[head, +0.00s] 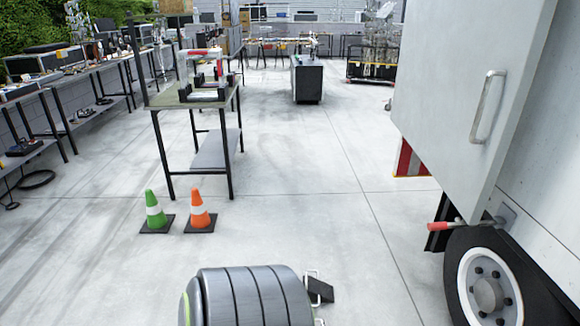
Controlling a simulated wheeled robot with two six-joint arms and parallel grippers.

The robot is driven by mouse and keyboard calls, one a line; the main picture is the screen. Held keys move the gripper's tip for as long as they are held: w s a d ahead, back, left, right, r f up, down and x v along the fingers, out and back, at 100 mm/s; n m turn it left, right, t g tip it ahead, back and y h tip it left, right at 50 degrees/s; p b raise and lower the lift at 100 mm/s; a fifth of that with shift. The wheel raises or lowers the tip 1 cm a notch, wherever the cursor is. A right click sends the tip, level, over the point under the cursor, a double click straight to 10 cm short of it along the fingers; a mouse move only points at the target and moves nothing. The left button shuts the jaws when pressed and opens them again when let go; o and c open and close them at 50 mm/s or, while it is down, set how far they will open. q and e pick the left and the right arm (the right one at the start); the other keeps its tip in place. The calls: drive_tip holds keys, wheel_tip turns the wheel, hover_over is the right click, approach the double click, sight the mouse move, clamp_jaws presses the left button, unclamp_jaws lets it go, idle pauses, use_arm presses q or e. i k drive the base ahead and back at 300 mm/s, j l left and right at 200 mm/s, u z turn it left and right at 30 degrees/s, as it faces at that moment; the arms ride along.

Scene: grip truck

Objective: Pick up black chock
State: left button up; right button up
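A small dark, flat-sided piece (321,290) shows at the bottom centre of the head view, against the right side of a grey ribbed cylinder that looks like part of my own body. A pale metal loop or bracket shows beside it. Its lower left part is hidden, and I cannot tell if it is the black chock or a part of mine. No other clear chock shows on the floor or by the truck's wheel (487,289). Neither of my grippers is in view.
A white truck (480,90) with an overhanging door stands on the right. A green cone (154,212) and an orange cone (199,211) stand before a metal table (165,96). Benches line the left wall. The middle floor is clear.

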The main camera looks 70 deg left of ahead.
sight(318, 291)
drive_tip(key=j+u, duration=0.1)
drive_tip(key=u, duration=1.95)
drive_tip(key=j, duration=0.05)
